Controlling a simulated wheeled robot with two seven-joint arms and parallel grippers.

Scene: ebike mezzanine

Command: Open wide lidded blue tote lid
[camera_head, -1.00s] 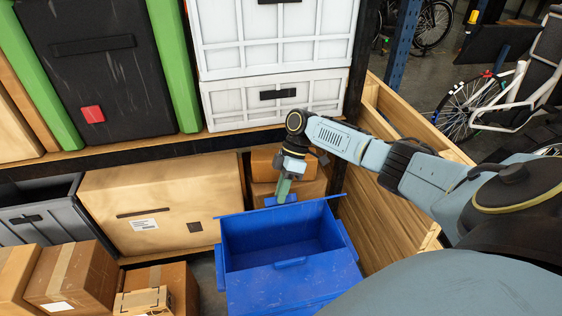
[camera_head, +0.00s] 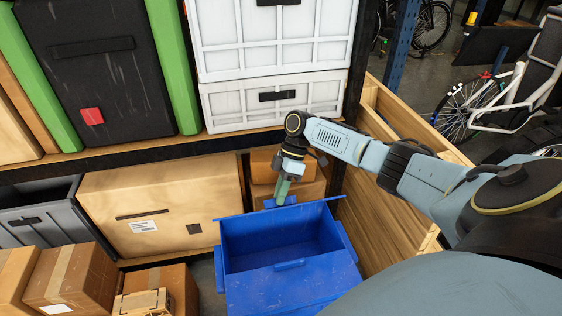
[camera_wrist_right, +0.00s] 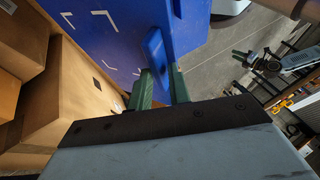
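The wide blue tote (camera_head: 292,290) stands on the floor at the lower middle of the head view, its top open and its empty inside showing. Its lid (camera_head: 240,216) stands raised along the far side, seen nearly edge-on. My right gripper (camera_head: 282,198) is behind the lid's top edge, pointing down. Its green fingers lie close on either side of a blue handle (camera_head: 291,200) on the lid. In the wrist view the right gripper (camera_wrist_right: 163,80) has this blue handle (camera_wrist_right: 156,48) between its fingertips. The exact contact is partly hidden.
White crates (camera_head: 275,103) and a black case (camera_head: 97,75) sit on the shelf above. A wooden crate (camera_head: 385,205) stands close right of the tote. Cardboard boxes (camera_head: 70,282) and a grey tote (camera_head: 45,215) are at left. A large carton (camera_head: 165,195) is beneath the shelf.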

